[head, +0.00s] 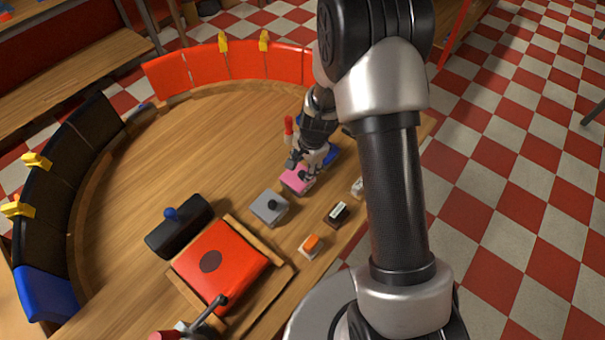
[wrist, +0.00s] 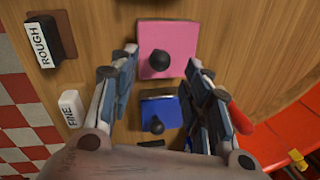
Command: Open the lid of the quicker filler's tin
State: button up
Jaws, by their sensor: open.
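Three lidded tins stand in a row on the wooden table: a grey tin (head: 262,212), a pink tin (head: 291,184) and a blue tin (head: 333,155). The wrist view shows the pink lid (wrist: 177,33) with its black knob (wrist: 160,63), and the blue lid (wrist: 152,106) with its black knob (wrist: 157,125). The lids look shut. My gripper (head: 301,167) is over the pink tin. In the wrist view my gripper (wrist: 162,58) is open, its fingertips either side of the pink tin's knob; I cannot tell contact. Nothing marks which tin is the quicker filler's.
A black block marked ROUGH (wrist: 45,42) and a white one marked FINE (wrist: 72,108) lie beside the tins. A red-tipped thing (head: 288,124) stands close by my gripper. An orange button (head: 311,244) and a red panel (head: 220,262) are nearer. The table's middle is clear.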

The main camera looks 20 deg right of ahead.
aim_at(302, 173)
jog(key=shift+w+a+f+b, duration=0.1)
jog(key=shift+w+f+b, duration=0.15)
jog(key=shift+f, duration=0.9)
jog(key=shift+w+a+f+b, duration=0.1)
jog(key=shift+w+f+b, duration=0.1)
jog(key=shift+f, duration=0.9)
grip_shut()
